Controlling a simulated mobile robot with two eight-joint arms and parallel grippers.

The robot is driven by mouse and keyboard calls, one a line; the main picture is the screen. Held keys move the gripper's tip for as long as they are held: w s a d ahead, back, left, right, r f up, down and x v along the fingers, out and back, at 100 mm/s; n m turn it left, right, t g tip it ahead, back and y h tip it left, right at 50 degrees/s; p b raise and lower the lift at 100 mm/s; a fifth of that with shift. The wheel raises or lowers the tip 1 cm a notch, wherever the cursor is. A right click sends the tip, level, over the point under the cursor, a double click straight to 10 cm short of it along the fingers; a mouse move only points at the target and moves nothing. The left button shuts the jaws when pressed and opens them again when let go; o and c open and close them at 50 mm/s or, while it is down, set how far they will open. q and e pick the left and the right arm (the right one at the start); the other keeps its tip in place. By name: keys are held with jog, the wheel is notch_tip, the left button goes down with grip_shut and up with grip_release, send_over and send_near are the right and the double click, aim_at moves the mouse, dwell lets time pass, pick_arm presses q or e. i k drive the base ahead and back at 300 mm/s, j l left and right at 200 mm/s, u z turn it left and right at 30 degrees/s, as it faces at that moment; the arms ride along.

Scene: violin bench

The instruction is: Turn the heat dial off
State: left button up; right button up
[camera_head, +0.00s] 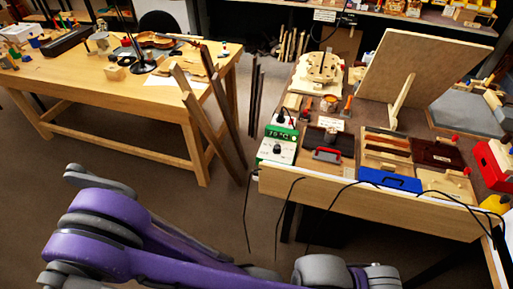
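The heat control box (271,158), white with a green band, stands at the left front corner of the right-hand bench. Its lit display (279,135) seems to read about 75 °C, though the digits are small. A small dark dial (277,149) sits on the white face below the display; its pointer setting is too small to tell. My purple and grey arm crosses the bottom of the head view, well in front of the bench and apart from the box. Neither gripper's fingers show in this view.
The right-hand bench (330,191) holds a red-handled dark block (327,155), a blue item (391,180), wooden trays and a leaning board (424,65). Black cables hang over its front edge. Wooden strips (208,117) lean against the left table (100,75). Floor between is clear.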

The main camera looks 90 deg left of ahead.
aim_at(277, 150)
jog(key=u, duration=3)
jog(key=i+j, duration=0.2)
jog(key=i, duration=0.15)
jog(key=i+j+u, duration=0.1)
jog(key=i, duration=0.25)
jog(key=i+j, duration=0.25)
jog(key=i, duration=0.15)
